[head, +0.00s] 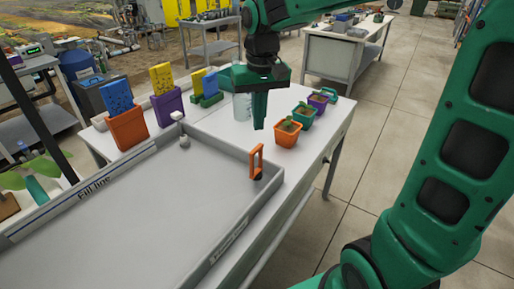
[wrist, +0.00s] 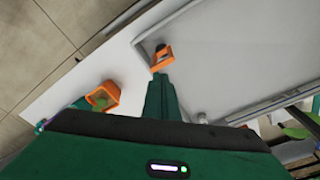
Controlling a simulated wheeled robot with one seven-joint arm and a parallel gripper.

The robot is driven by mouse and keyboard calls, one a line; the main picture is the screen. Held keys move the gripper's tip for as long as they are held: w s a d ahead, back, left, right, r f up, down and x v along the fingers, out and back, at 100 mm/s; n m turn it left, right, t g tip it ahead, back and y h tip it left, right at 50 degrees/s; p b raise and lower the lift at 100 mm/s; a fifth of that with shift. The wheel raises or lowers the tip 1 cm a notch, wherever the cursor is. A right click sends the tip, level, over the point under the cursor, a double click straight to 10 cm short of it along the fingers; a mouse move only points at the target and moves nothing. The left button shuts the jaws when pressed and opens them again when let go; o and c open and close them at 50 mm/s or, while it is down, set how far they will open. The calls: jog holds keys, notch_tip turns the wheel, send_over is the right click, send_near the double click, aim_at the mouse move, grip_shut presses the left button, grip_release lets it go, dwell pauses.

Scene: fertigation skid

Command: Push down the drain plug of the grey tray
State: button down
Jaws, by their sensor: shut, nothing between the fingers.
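The grey tray (head: 150,220) lies on the white table, with a "Fill line" label on its left wall. An orange loop handle with a dark round base (head: 257,163) stands upright at the tray's far right corner; it looks like the drain plug. It also shows in the wrist view (wrist: 162,58). My gripper (head: 260,126) is shut and empty, pointing down above the table, just beyond the handle in the head view. In the wrist view its fingertips (wrist: 158,78) appear close to the loop. I cannot tell exactly how far apart they are.
Potted seedlings stand right of the gripper, the nearest in an orange pot (head: 287,134). A small whitish fitting (head: 184,140) sits at the tray's far wall. An orange bin (head: 127,129) and a purple bin (head: 168,108) hold cards behind. A clear container (head: 242,106) stands behind my gripper.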

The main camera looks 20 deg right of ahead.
aim_at(256, 148)
jog(key=shift+a+f, duration=0.25)
jog(key=shift+f, duration=0.25)
jog(key=shift+w+f, duration=0.2)
jog(key=shift+f, duration=1.3)
jog(key=shift+w+f, duration=0.15)
jog(key=shift+f, duration=1.35)
